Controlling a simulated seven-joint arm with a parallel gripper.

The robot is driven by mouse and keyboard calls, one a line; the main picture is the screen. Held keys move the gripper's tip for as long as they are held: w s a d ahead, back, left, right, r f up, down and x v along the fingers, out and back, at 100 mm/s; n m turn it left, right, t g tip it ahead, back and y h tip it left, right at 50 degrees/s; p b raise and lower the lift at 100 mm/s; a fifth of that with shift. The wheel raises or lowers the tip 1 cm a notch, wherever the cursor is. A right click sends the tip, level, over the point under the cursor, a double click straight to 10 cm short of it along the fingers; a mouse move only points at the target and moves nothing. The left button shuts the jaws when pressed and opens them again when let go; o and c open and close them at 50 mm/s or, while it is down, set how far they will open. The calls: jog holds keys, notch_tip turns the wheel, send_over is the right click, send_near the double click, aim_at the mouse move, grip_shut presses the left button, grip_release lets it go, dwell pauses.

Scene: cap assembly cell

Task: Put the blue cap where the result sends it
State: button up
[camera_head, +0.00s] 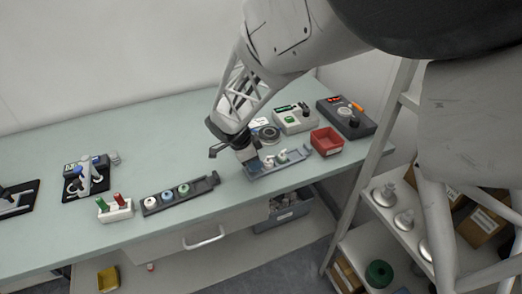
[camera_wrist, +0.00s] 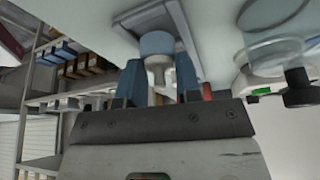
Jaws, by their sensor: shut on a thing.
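My gripper (camera_head: 256,163) is low over the left end of a grey tray (camera_head: 310,152) on the bench. In the wrist view my gripper (camera_wrist: 160,80) has its two blue fingers closed around a part with a light blue round top, the blue cap (camera_wrist: 157,43), and a pale stem. The grey tray rim (camera_wrist: 187,22) shows just beyond it; I cannot tell if the cap touches the tray. A white tester (camera_head: 293,120) with a green button and green display stands behind the tray. A dark device (camera_head: 350,122) with red digits is right of it.
Left is a dark rack (camera_head: 207,184) with several ringed parts, and a white holder (camera_head: 116,211). The bench's back left is clear.

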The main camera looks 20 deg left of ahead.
jog(key=shift+f, duration=0.5)
dwell(1.0)
jog(key=o, duration=0.7)
jog(key=shift+r, duration=0.1)
jog(key=shift+r, duration=3.45)
jog(key=shift+d, duration=0.1)
